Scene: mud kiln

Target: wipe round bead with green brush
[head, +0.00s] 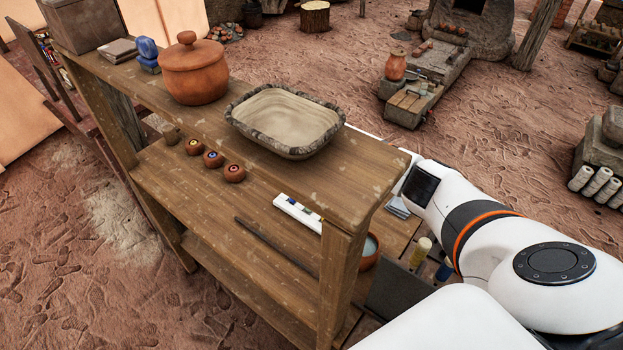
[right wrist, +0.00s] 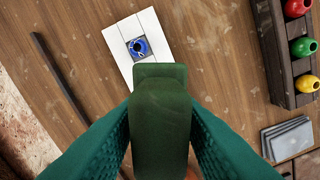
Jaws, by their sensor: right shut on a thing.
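A blue round bead (right wrist: 138,47) with a light and dark pattern sits in a square recess of a white slotted holder (right wrist: 152,22). The holder also shows in the head view (head: 298,212), on the wooden shelf. In the right wrist view, my right gripper (right wrist: 160,112) is shut on a green brush (right wrist: 160,125). The brush's far end is just below the bead in the picture and overlaps the holder's near part. I cannot tell whether it touches. In the head view my right arm reaches behind the shelf unit, and its gripper is hidden. My left gripper is not in view.
A dark rod (right wrist: 58,75) lies left of the holder. A dark rack (right wrist: 278,50) with red, yellow and green round pieces and grey plates (right wrist: 287,138) are at right. The shelf's upper board (head: 360,178) overhangs, carrying a stone-rimmed basin (head: 288,118) and lidded pot (head: 193,70).

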